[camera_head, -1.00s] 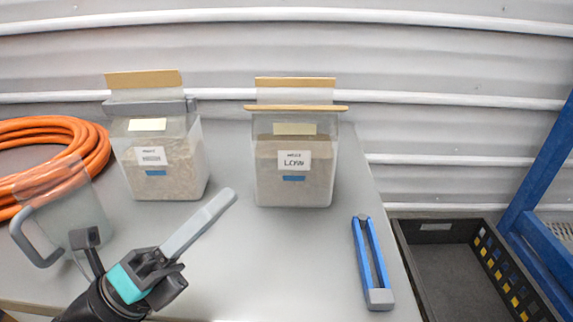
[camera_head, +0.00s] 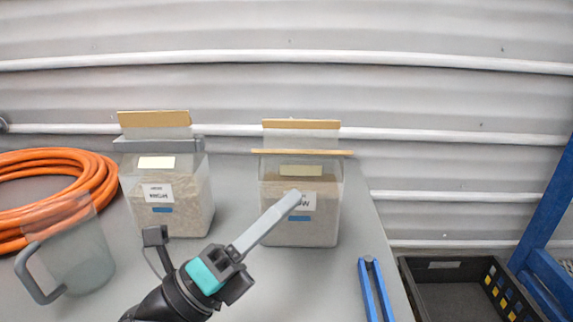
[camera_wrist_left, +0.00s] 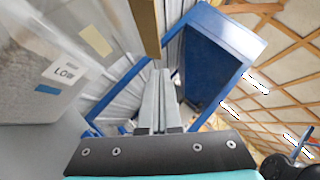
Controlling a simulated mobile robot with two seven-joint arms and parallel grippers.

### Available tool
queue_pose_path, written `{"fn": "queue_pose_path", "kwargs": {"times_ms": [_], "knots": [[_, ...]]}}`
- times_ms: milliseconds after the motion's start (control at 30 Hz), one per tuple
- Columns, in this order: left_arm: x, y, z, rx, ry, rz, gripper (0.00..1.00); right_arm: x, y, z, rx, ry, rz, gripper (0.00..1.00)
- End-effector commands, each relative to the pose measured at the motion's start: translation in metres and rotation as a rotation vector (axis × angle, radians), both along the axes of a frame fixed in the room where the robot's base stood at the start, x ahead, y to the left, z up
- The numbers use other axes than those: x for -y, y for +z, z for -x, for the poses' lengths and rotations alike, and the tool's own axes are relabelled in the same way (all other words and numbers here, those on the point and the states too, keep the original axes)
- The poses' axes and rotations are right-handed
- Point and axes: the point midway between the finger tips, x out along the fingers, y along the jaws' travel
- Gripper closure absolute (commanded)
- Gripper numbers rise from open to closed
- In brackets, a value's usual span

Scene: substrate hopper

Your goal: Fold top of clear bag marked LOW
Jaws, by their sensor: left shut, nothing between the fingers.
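The clear bag marked LOW (camera_head: 275,222) stands upright on the table, holding greyish-tan granules. Its top stands up, with a tan strip (camera_head: 300,124) along the upper edge and another tan strip (camera_head: 302,152) lower down. The closed fingers (camera_wrist_left: 160,75) point up close to a tan strip (camera_wrist_left: 147,25). My right gripper is out of view.
A second filled bag (camera_head: 185,215) with a grey clip (camera_head: 160,145) across its top stands left. A clear jug (camera_head: 80,260) and orange hose (camera_head: 100,190) lie further left. A blue clip (camera_head: 375,290) lies right, near a black crate (camera_head: 440,265).

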Motion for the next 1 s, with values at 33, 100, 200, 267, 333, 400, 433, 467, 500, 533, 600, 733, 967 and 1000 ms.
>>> {"fn": "queue_pose_path", "kwargs": {"times_ms": [33,100,200,267,333,400,433,467,500,533,600,733,967,1000], "knots": [[0.005,0.006,-0.004,0.004,-0.001,-0.001,1.0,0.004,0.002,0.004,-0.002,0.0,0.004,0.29],[0.005,0.012,-0.01,0.004,0.0,-0.002,1.0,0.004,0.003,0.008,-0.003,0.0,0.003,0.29],[0.004,0.02,-0.019,0.004,0.0,-0.001,1.0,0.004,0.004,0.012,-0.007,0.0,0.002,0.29],[0.004,0.024,-0.023,0.004,0.0,-0.001,1.0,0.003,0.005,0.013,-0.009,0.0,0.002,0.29],[0.004,0.027,-0.027,0.002,0.0,-0.001,1.0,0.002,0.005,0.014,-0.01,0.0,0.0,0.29],[0.004,0.029,-0.03,0.002,0.0,-0.001,1.0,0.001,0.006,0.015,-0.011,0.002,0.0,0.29],[0.004,0.03,-0.03,0.002,0.0,-0.001,1.0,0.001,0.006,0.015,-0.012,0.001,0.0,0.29],[0.004,0.03,-0.031,0.001,0.0,-0.001,1.0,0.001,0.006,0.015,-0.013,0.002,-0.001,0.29],[0.004,0.03,-0.032,0.001,0.0,-0.001,1.0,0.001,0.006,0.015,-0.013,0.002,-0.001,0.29],[0.004,0.031,-0.032,0.001,0.0,-0.001,1.0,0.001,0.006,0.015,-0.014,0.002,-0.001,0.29],[0.004,0.031,-0.032,0.0,0.0,0.0,1.0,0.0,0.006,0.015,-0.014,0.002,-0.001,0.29],[0.004,0.031,-0.032,0.0,0.0,0.0,1.0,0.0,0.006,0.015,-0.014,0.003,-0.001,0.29],[0.004,0.032,-0.032,-0.004,0.0,0.001,1.0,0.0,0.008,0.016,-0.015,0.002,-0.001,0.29],[0.004,0.032,-0.033,-0.006,0.0,0.001,1.0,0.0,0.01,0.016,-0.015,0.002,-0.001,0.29]]}}
